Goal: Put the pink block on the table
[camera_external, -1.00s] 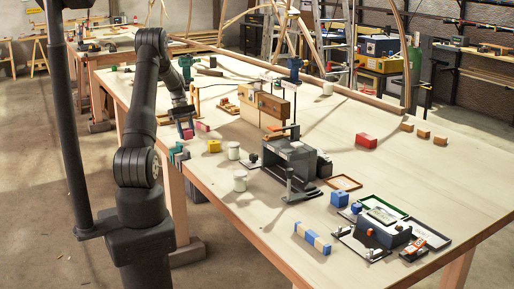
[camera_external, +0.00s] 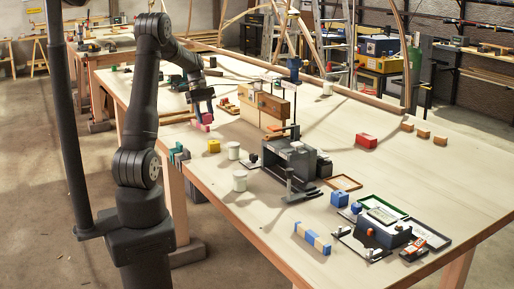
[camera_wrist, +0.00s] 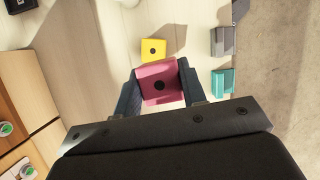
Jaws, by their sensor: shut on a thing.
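The pink block (camera_external: 206,119) is between the fingers of my gripper (camera_external: 202,103), near the left edge of the table (camera_external: 270,205).
A yellow block (camera_external: 214,146) lies in front of the gripper, with white cylinders (camera_external: 234,151) to its right. Wooden drawers (camera_external: 271,110) stand to the gripper's right. The table's right middle is mostly clear.

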